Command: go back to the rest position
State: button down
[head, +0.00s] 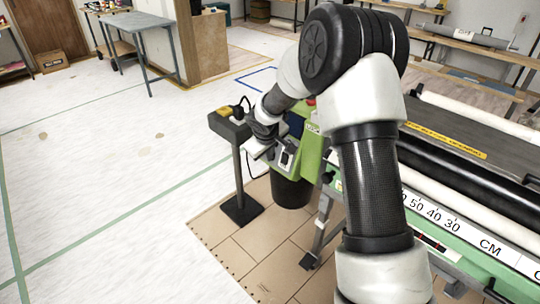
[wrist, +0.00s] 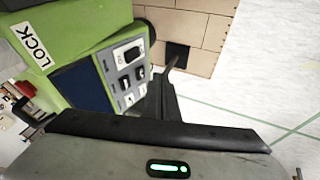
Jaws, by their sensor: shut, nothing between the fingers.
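My gripper (wrist: 168,85) is shut and empty in the wrist view, its dark fingers in front of the switch panel (wrist: 125,70) of the green machine (wrist: 98,22). I cannot tell whether the fingers touch the panel. In the head view my arm reaches forward and bends down to the left, its end beside the machine's green housing (head: 313,145). The fingertips are too small to make out there. The panel (head: 286,156) shows partly in the head view, just right of my arm's end.
A dark stand (head: 241,178) with a yellow-topped box (head: 224,111) stands close left of my arm's end. The long paster table with a centimetre scale (head: 438,214) fills the right. Brown boards (head: 240,247) lie on the floor. Open white floor (head: 100,170) is on the left.

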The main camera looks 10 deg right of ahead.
dwell(0.3)
jog(key=s+d+r+m+h, duration=0.1)
jog(key=s+d+r+m, duration=0.3)
jog(key=s+r, duration=1.35)
jog(key=s+r+m+y, duration=0.1)
jog(key=s+r, duration=0.2)
jog(key=s, duration=0.7)
jog(key=s+r+m+y, duration=0.1)
jog(key=s+r, duration=0.2)
jog(key=s, duration=0.8)
notch_tip(320, 180, up, 20)
jog(key=p, duration=2)
jog(key=shift+a+f, duration=0.15)
jog(key=shift+a, duration=0.3)
jog(key=shift+w+d, duration=0.1)
